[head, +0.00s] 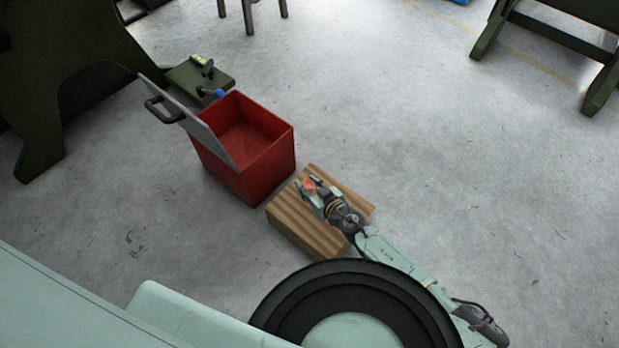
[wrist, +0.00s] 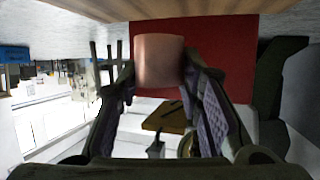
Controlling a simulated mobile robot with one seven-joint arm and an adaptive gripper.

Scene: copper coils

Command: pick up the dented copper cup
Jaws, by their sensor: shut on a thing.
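The copper cup (wrist: 158,62) is between the two fingers of my gripper (wrist: 160,74) in the wrist view, with a pad on each side of it. My gripper is shut on the cup. The cup's wall looks smooth on the side I see; no dent is clear. In the head view the cup shows as a small orange-pink shape (head: 309,186) at my gripper's end, over the wooden block (head: 290,232). The height of the gap is unclear.
A red box (head: 262,172) with its grey lid (head: 196,127) tilted open stands just beyond the block. A low dark green stand (head: 183,79) with small items is behind it. Dark benches (head: 550,35) stand farther off. The floor to the right is clear.

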